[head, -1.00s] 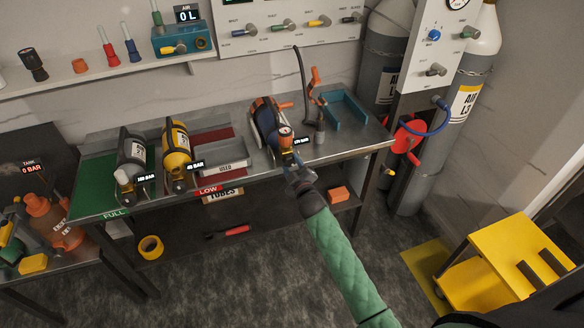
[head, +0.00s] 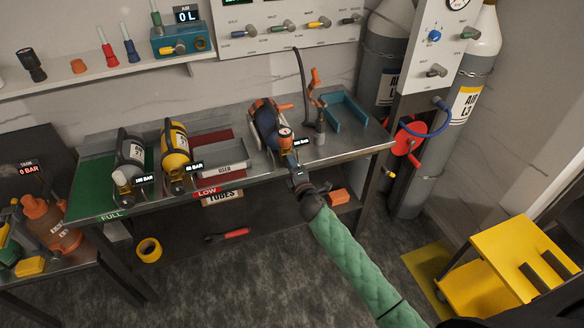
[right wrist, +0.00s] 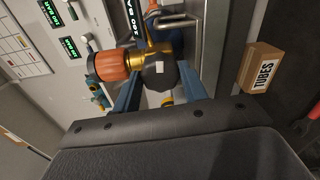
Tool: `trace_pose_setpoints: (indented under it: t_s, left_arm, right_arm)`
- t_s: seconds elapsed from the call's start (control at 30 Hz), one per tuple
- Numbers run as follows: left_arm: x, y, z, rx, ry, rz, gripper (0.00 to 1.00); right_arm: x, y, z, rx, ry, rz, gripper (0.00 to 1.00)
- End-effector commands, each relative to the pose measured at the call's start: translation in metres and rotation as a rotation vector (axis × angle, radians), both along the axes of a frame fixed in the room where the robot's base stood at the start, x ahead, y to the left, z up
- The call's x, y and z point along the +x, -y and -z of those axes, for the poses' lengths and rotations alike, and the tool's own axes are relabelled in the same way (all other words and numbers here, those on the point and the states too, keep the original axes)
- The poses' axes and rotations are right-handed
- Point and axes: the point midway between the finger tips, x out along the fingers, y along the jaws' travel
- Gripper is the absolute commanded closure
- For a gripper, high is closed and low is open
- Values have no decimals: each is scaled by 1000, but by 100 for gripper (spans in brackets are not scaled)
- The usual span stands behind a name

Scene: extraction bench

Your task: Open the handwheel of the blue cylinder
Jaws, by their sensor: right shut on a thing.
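The blue cylinder (head: 264,119) lies on the bench in an orange-and-black holder, its valve end toward me. A round orange-rimmed gauge (head: 285,132) sits at that end. My right gripper (head: 291,162) reaches this valve end from the front. In the right wrist view, the black handwheel (right wrist: 160,73) with a small white mark sits between the fingers of my right gripper (right wrist: 160,80), which is shut on it. A brass valve body and an orange fitting (right wrist: 111,66) are beside it. In the head view the gripper mostly hides the handwheel. My left gripper is not in view.
A black-and-grey cylinder (head: 130,152) and a yellow cylinder (head: 176,150) lie to the left on the bench. A "TUBES" box (right wrist: 262,68) is below the bench top.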

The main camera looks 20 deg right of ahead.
Motion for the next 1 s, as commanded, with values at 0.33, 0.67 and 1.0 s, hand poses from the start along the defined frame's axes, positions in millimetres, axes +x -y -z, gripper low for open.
trace_pose_setpoints:
  t_s: [0.33,0.67,1.0]
  left_arm:
    - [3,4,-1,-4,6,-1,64]
    - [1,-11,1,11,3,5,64]
    - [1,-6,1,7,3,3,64]
  right_arm:
    - [0,1,2,-112,1,1,80]
    - [0,1,1,-125,1,2,80]
    - [0,1,1,-124,2,1,35]
